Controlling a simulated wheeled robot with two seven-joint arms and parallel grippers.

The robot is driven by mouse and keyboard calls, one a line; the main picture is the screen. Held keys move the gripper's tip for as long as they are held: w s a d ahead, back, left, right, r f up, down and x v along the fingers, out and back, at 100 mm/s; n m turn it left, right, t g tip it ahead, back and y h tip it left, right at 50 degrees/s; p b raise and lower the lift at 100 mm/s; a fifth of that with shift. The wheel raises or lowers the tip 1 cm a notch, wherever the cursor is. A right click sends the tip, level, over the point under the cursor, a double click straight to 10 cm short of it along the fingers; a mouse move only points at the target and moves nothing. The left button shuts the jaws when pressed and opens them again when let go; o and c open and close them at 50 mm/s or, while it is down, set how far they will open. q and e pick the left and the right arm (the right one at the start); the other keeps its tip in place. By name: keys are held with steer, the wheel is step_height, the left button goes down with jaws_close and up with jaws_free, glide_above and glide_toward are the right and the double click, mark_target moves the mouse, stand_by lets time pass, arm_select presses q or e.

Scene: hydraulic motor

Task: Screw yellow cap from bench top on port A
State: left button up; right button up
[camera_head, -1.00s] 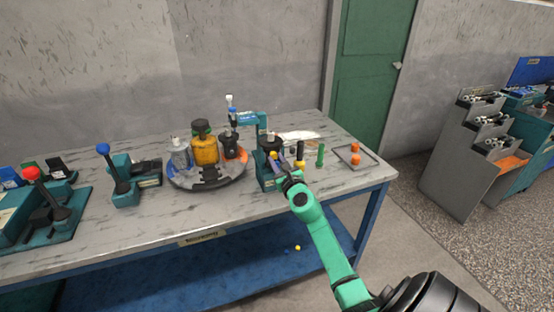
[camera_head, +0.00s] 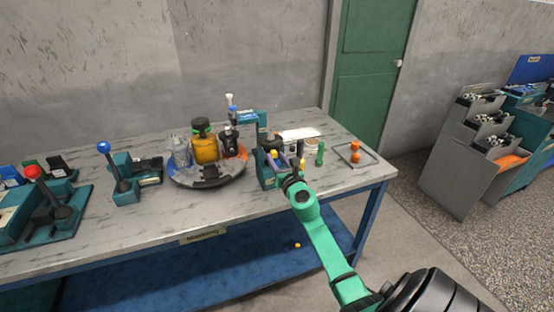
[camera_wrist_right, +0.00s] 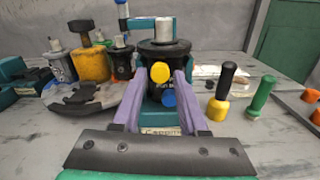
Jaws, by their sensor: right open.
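The black motor (camera_wrist_right: 168,58) stands upright in a teal fixture on the bench, and it also shows in the head view (camera_head: 271,141). A round yellow cap (camera_wrist_right: 160,72) is on the front of the motor body. A blue cap (camera_wrist_right: 169,99) is just below it and a little right. My right gripper (camera_wrist_right: 159,77) is open, its two purple fingers to the left and right of the yellow cap. I see gaps beside the cap; its depth between the fingers is unclear. In the head view my right gripper (camera_head: 288,166) is in front of the motor. My left gripper is not in view.
A black-handled yellow tool (camera_wrist_right: 222,95) and a green one (camera_wrist_right: 262,95) stand right of the gripper. A round tray (camera_head: 208,183) with an amber bottle is left of the motor. A small yellow thing (camera_head: 297,245) lies on the blue lower shelf.

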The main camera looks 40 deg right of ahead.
steer(key=n, duration=0.3)
steer(key=shift+r, duration=0.1)
steer(key=n+p, duration=0.2)
steer(key=n, duration=0.4)
steer(key=shift+r+p, duration=0.15)
steer(key=shift+p, duration=0.2)
steer(key=shift+d+f+n, duration=0.1)
steer(key=shift+f+n, duration=0.15)
steer(key=shift+n, duration=0.15)
jaws_close()
